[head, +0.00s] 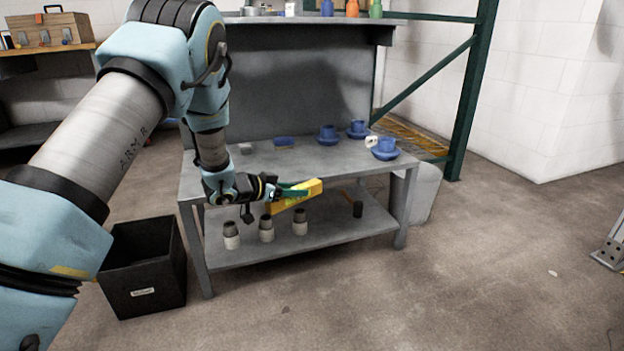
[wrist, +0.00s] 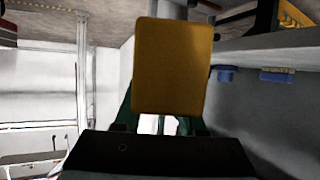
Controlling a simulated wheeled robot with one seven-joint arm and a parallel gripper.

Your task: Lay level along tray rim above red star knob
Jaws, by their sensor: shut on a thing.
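A yellow bar, seemingly the level (head: 300,197), is in my gripper (head: 294,190), whose dark green fingers are shut on it. It is held in the air at the front edge of the grey workbench (head: 310,158), tilted with its right end higher. In the wrist view a broad yellow face of the level (wrist: 172,65) fills the middle and hides much of the fingers (wrist: 163,122). I cannot make out a tray rim or a red star knob in either view.
On the bench stand blue cups on saucers (head: 384,149), a white mug (head: 371,141), a blue block (head: 284,142) and a grey block (head: 245,148). Jars (head: 266,230) stand on the lower shelf. A black bin (head: 143,275) is at left. Floor at right front is mostly clear.

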